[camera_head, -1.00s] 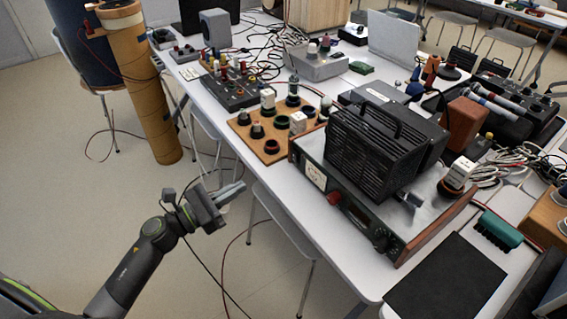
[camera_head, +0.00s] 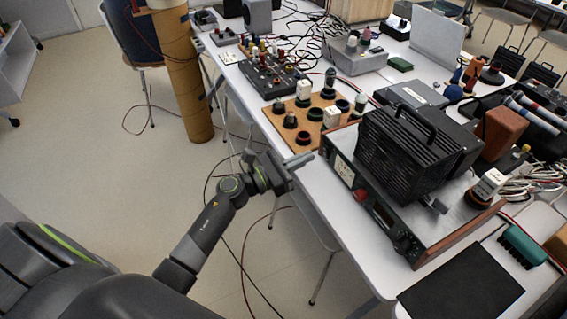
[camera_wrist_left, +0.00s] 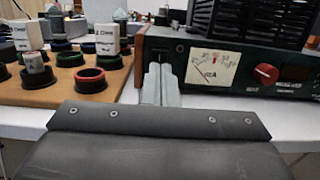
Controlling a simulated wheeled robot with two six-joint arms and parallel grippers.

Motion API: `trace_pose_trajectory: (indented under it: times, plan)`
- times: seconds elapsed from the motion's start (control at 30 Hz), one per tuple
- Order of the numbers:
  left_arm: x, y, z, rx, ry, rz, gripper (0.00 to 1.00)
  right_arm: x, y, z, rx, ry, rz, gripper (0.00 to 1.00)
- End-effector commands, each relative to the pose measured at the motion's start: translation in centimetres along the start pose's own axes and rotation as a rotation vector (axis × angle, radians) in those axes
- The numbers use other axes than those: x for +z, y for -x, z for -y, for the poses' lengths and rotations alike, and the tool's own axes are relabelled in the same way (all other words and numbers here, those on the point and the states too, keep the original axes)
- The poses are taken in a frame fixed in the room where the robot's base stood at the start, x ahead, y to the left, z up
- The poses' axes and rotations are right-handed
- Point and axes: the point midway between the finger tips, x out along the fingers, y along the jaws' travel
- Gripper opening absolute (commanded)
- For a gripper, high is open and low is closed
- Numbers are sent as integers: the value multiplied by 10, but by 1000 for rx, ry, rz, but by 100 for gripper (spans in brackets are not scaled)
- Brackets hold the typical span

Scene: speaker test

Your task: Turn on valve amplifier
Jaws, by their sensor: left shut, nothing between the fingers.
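The valve amplifier (camera_head: 466,218) stands on the white table, with a black ribbed cover (camera_head: 408,148) on top. Its front panel carries a meter (camera_head: 344,170), a red knob (camera_head: 361,195) and a dark knob (camera_head: 400,244). The left wrist view shows the meter (camera_wrist_left: 213,67), the red knob (camera_wrist_left: 265,75) and, at the panel's left end, a small dark switch-like part (camera_wrist_left: 180,48). My left gripper (camera_head: 303,159) is shut and empty, just off the amplifier's left front corner. In the left wrist view its fingertips (camera_wrist_left: 159,72) are before the panel's left end; contact cannot be told. My right gripper is not in view.
A wooden board (camera_head: 274,120) with valve sockets lies left of the amplifier. A grey box (camera_head: 358,62) and cables are behind. The floor before the table is open.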

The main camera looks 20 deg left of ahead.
Motion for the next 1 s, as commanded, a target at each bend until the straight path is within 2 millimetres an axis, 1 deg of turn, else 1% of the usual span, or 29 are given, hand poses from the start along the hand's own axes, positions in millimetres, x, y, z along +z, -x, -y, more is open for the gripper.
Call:
trace_pose_trajectory:
  times: [0.03, 0.1, 0.27, 0.7, 0.87, 1.0]
  plan:
    - [2, -9, 0, 0, 1, 1, 0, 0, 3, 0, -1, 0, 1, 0]
    - [2, -19, 0, 0, 2, 1, 0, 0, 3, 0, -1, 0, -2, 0]
    - [0, -31, 0, 0, 0, 0, 0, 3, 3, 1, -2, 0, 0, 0]
    - [0, -33, 0, 1, 0, -3, 0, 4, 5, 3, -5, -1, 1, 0]
    - [6, -37, 0, 0, -1, -32, 0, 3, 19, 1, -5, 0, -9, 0]
    - [10, -42, 0, 0, 0, -80, 0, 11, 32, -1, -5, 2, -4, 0]
